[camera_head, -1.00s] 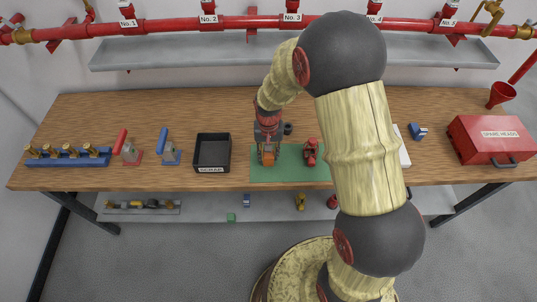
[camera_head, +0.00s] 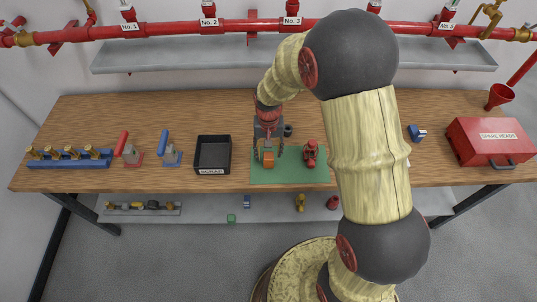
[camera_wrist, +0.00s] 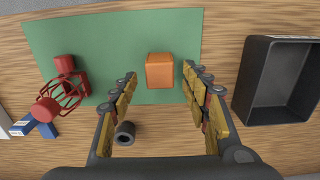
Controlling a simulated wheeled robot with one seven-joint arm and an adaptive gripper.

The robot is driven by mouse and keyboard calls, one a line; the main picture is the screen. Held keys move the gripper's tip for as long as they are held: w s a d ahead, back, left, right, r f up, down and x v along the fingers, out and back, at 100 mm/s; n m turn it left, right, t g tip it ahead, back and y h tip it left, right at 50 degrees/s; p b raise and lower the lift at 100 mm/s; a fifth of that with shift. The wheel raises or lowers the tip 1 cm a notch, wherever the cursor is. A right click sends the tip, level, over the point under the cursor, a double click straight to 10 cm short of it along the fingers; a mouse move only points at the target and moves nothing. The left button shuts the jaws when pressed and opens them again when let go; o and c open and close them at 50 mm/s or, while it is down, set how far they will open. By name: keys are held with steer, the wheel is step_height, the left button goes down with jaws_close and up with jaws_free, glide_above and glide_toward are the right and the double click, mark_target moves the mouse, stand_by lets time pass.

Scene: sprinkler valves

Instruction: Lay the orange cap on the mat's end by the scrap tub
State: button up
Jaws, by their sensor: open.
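The orange cap (camera_head: 268,160) lies on the left end of the green mat (camera_head: 290,178), the end by the black scrap tub (camera_head: 213,171). It looks like a small orange block in the wrist view (camera_wrist: 159,71), resting on the mat (camera_wrist: 110,40). My gripper (camera_head: 268,150) is over that end of the mat. In the wrist view my gripper (camera_wrist: 160,76) is open, its fingers spread to either side of the cap with gaps on both sides. The scrap tub also shows in the wrist view (camera_wrist: 252,80), apart from the mat.
A red caged piece (camera_head: 310,155) is on the mat right of the cap. A dark ring (camera_wrist: 124,133) lies on the wood behind the mat. Blue-handled and red-handled valves stand left of the tub. The red spare heads box (camera_head: 490,142) is far right.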

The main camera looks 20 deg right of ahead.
step_height(320, 180, up, 8)
steer(key=r+p, duration=0.1)
steer(key=p, duration=0.1)
step_height(320, 180, up, 15)
steer(key=n+t, duration=0.2)
steer(key=t, duration=0.1)
glide_above(269, 156)
steer(key=s, duration=0.8)
steer(key=s+r+t, duration=0.1)
steer(key=s+r, duration=0.2)
steer(key=s, duration=0.4)
steer(key=s+r+n+t, duration=0.1)
steer(key=s+r, duration=0.3)
steer(key=s, duration=0.3)
steer(key=shift+r+n+t, duration=0.3)
